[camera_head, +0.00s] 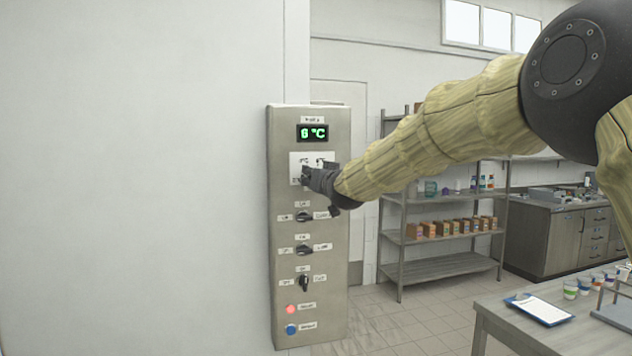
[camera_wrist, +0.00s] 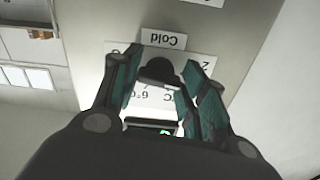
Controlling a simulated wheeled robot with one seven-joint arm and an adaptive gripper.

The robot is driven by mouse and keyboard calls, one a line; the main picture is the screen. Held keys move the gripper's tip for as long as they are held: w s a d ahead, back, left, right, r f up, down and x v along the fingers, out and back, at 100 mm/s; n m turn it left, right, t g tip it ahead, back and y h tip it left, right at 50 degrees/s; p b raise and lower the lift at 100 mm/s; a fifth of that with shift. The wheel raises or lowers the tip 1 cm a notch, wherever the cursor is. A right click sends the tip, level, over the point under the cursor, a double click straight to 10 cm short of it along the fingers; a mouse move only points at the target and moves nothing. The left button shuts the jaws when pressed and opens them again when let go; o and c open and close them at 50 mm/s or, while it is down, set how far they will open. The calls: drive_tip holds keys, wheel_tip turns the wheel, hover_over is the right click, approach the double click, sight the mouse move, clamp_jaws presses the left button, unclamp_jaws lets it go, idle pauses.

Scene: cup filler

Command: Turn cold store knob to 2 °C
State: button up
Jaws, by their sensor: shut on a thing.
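The cold store knob (camera_wrist: 158,72) is a dark knob on a white dial plate (camera_head: 297,162) near the top of a metal control panel (camera_head: 338,230). The green display (camera_head: 312,132) above it appears to read 6 °C. In the wrist view the picture is upside down, with a "Cold" label (camera_wrist: 163,39) beside the knob and 6 °C and 2 marks on the plate. My gripper (camera_head: 309,177) is at the dial, its fingers on both sides of the knob, shut on it. In the head view the gripper hides the knob.
Below are more dark knobs (camera_head: 304,216), a red button (camera_head: 290,309) and a blue button (camera_head: 291,330). A shelf rack (camera_head: 440,267) stands behind my arm. A table (camera_head: 500,312) with cups and a clipboard (camera_head: 540,309) is at lower right. Floor between panel and table is clear.

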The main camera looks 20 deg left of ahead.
drive_tip(key=shift+f+n, duration=0.2)
drive_tip(key=shift+n, duration=0.6)
drive_tip(key=o, duration=1)
drive_tip(key=shift+s+d+r, duration=0.1)
drive_tip(key=shift+r, duration=0.05)
drive_tip(key=v, duration=1.1)
drive_tip(key=shift+s+d, duration=0.25)
drive_tip(key=shift+d, duration=0.05)
